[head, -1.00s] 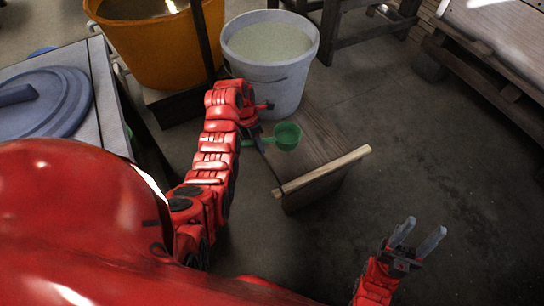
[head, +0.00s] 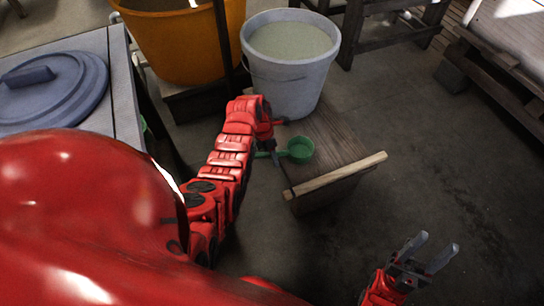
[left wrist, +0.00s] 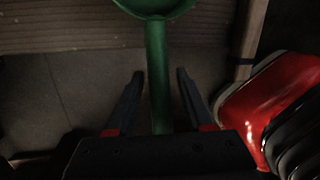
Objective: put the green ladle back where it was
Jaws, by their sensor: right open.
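The green ladle (head: 300,150) rests with its cup on the low wooden bench (head: 336,146), and its handle points left past the bench edge. In the left wrist view the ladle's handle (left wrist: 156,65) runs down between the two fingers of my left gripper (left wrist: 157,82). The fingers are apart, with a gap on each side of the handle. In the head view my left gripper (head: 274,156) is at the handle, partly hidden by its own arm. My right gripper (head: 431,253) is open and empty at the lower right, over the floor.
A white bucket (head: 285,92) of pale liquid stands at the bench's back end. An orange tub (head: 185,50) stands behind on the left. A table with a blue lid (head: 60,95) is at the left. A wooden pallet or bench is at the upper right. The floor (head: 430,140) to the right is clear.

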